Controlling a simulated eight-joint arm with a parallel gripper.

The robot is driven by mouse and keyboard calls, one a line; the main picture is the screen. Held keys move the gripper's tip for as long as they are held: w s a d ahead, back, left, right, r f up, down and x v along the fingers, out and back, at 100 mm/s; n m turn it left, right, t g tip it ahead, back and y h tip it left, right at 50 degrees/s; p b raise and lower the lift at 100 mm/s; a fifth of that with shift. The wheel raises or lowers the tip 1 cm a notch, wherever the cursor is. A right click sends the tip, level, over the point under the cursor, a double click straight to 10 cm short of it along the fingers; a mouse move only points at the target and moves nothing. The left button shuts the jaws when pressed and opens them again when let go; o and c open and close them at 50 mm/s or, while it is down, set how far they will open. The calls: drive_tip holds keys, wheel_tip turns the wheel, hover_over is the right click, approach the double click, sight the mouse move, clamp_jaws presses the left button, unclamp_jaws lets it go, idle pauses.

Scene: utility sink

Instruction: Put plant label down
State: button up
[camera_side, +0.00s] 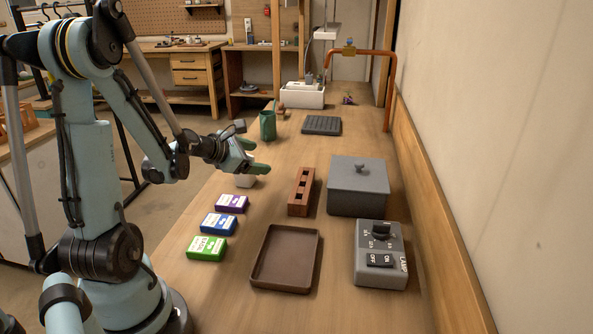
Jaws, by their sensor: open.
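My gripper (257,157) is open above the left part of the wooden counter (345,270), its green fingertips pointing right. I cannot make out a plant label for certain, either between the fingers or on the counter. A brown wooden block with square slots (301,191) stands to the right of the gripper. A shallow brown tray (253,284) lies empty nearer the camera.
Purple (232,203), blue (219,223) and green (207,248) packets lie in a row at left. A grey lidded box (358,188) and a grey lamp switch box (382,262) stand at right by the wall. A green cup (268,125) and dark ridged mat (322,125) are farther back.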

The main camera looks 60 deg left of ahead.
drive_tip(key=s+d+r+m+g, duration=0.1)
drive_tip(key=s+d+m, duration=0.1)
drive_tip(key=d+m, duration=0.6)
drive_tip(key=s+d+r+m+g+h, duration=0.1)
drive_tip(key=s+d+m+g, duration=0.1)
drive_tip(key=d+m, duration=0.6)
drive_tip(key=s+d+r+m+g+h, duration=0.1)
drive_tip(key=s+d+r+m+g, duration=0.1)
drive_tip(key=d+m, duration=0.7)
drive_tip(key=m, duration=0.7)
drive_tip(key=shift+s+m, duration=0.25)
drive_tip(key=shift+m, duration=0.15)
